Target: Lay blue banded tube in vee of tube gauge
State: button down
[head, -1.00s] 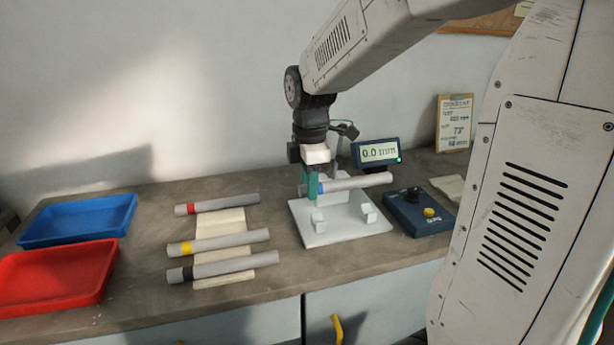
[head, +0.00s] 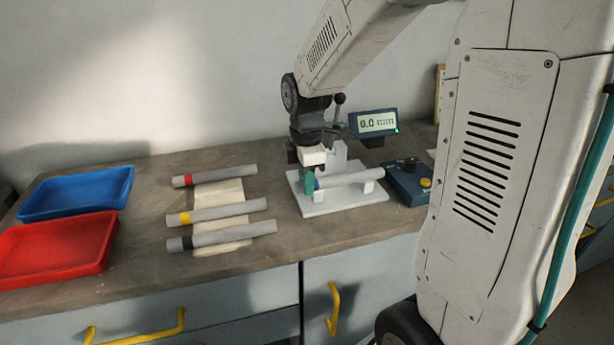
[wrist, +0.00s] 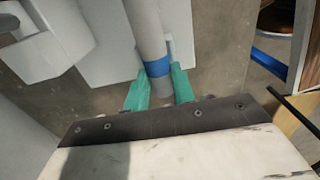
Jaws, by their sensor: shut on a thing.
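The blue banded tube (head: 352,177) is a grey tube with a blue band near its left end. It lies level over the white tube gauge (head: 331,205), along its vee blocks. In the wrist view the blue band (wrist: 158,69) shows just beyond my fingertips. My gripper (head: 309,186) has green fingers, shut on the tube's left end; they also show in the wrist view (wrist: 159,88). The gauge's white base (wrist: 110,65) lies beneath the tube there. The fingers hide part of the near vee, so I cannot tell whether the tube rests fully in it.
Tubes with red (head: 214,175), yellow (head: 217,212) and black (head: 222,235) bands lie on a cloth to the left. Blue (head: 78,193) and red (head: 58,246) trays stand at far left. A display (head: 374,123) reads 0.0 mm. A control box (head: 407,182) stands right of the gauge.

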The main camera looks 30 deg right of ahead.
jog(key=shift+f, duration=0.2)
dwell(0.5)
jog(key=c, duration=1.1)
grip_release()
notch_tip(320, 180, up, 8)
jog(key=shift+f, duration=0.1)
jog(key=shift+s+m, duration=0.1)
jog(key=shift+m, duration=0.5)
jog(key=s+a+r+m, duration=0.1)
jog(key=s+a+m, duration=0.2)
jog(key=s+m, duration=0.3)
jog(key=s+a+r+m+t, duration=0.1)
jog(key=s+m, duration=0.6)
jog(key=s, duration=0.8)
jog(key=shift+s+a+r+m, duration=0.35)
jog(key=shift+a+r, duration=0.45)
jog(key=shift+a, duration=0.2)
